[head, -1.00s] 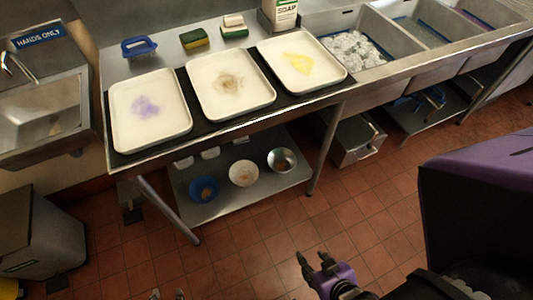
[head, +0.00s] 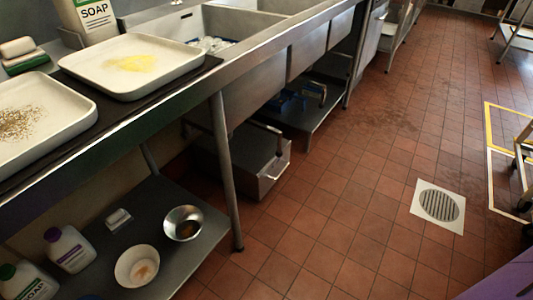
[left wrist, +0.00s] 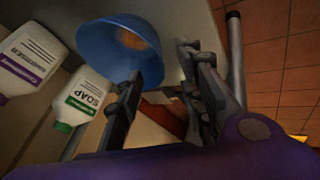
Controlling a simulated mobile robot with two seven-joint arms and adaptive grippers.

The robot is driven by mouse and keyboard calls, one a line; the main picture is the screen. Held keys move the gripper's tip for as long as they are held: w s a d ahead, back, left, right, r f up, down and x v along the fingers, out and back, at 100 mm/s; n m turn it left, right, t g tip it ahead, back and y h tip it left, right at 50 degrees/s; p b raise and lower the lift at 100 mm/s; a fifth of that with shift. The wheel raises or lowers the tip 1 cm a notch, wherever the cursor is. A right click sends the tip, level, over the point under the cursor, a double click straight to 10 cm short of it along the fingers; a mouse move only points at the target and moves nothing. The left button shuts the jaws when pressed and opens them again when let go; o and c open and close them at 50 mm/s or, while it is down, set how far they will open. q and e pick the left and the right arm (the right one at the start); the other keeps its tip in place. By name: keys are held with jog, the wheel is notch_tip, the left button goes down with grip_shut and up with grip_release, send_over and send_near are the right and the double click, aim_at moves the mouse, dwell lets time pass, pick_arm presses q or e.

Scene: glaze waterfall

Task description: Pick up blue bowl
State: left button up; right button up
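The blue bowl (left wrist: 108,45) shows in the left wrist view, at the upper left, with a brownish patch inside. My left gripper (left wrist: 163,68) is at the bowl's edge, its two dark fingers spread apart. One finger overlaps the bowl's near side and the other is beyond the rim; I cannot tell whether either touches it. The blue bowl is not clearly visible in the head view. Neither gripper shows in the head view.
The lower shelf (head: 160,205) holds a white bowl (head: 137,266), a metal bowl (head: 183,223) and bottles (head: 70,249). A table leg (head: 225,165) stands at its corner. Trays (head: 130,63) lie on the counter above. The tiled floor (head: 340,220) is open to the right.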

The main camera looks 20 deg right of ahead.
pick_arm(q)
jog(key=b+x, duration=0.1)
jog(key=x, duration=0.2)
jog(key=shift+w+a+f, duration=0.1)
jog(key=shift+w, duration=0.15)
jog(key=b+x, duration=0.1)
jog(key=x, duration=0.1)
jog(key=b+x, duration=0.1)
jog(key=x, duration=0.1)
jog(key=shift+w+f+b, duration=0.3)
jog(key=shift+b, duration=0.1)
jog(key=shift+r, duration=0.15)
grip_shut()
